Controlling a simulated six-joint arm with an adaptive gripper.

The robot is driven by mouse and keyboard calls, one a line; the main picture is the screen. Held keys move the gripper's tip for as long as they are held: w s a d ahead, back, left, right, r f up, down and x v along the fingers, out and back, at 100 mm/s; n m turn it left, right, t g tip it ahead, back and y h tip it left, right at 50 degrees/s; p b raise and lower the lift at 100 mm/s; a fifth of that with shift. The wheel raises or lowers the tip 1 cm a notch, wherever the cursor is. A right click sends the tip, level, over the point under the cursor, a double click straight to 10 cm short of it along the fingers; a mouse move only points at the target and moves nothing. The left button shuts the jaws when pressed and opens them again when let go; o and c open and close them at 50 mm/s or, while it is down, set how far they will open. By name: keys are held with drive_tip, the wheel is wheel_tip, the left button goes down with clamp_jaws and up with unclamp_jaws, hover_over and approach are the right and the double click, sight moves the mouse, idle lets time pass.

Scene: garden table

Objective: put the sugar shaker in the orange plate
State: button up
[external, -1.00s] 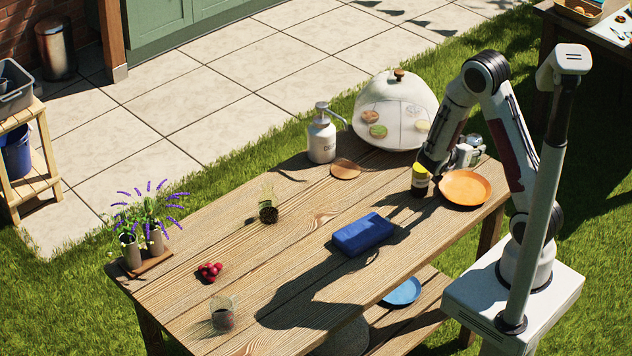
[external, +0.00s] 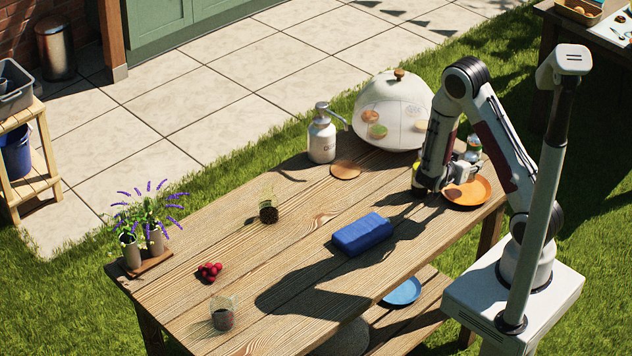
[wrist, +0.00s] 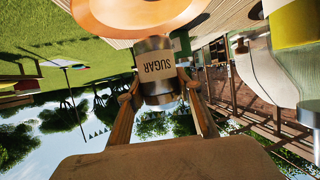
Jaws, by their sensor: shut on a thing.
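The sugar shaker (wrist: 157,68), with a metal body and a pale label reading SUGAR, is between the two fingers of my gripper (wrist: 158,86) in the wrist view. My gripper is shut on it. The orange plate (wrist: 135,12) fills the top of that view, close to the shaker's far end; I cannot tell whether they touch. In the external view the orange plate (external: 481,194) lies at the table's right end, with a shadow across it. My gripper is at its left edge, and the shaker is hard to make out there.
A bottle (external: 473,150) stands behind the plate. A mesh dome (external: 398,105), a white pump dispenser (external: 321,138) and a round wooden coaster (external: 345,170) are to the left. Cherries (external: 210,271) and a glass (external: 222,314) are farther left.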

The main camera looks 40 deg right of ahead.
drive_tip(key=shift+f, duration=0.1)
drive_tip(key=shift+f, duration=2)
drive_tip(key=shift+f, duration=0.1)
drive_tip(key=o, duration=1.2)
drive_tip(key=shift+a, duration=0.1)
drive_tip(key=shift+v, duration=6)
drive_tip(key=shift+w, duration=0.1)
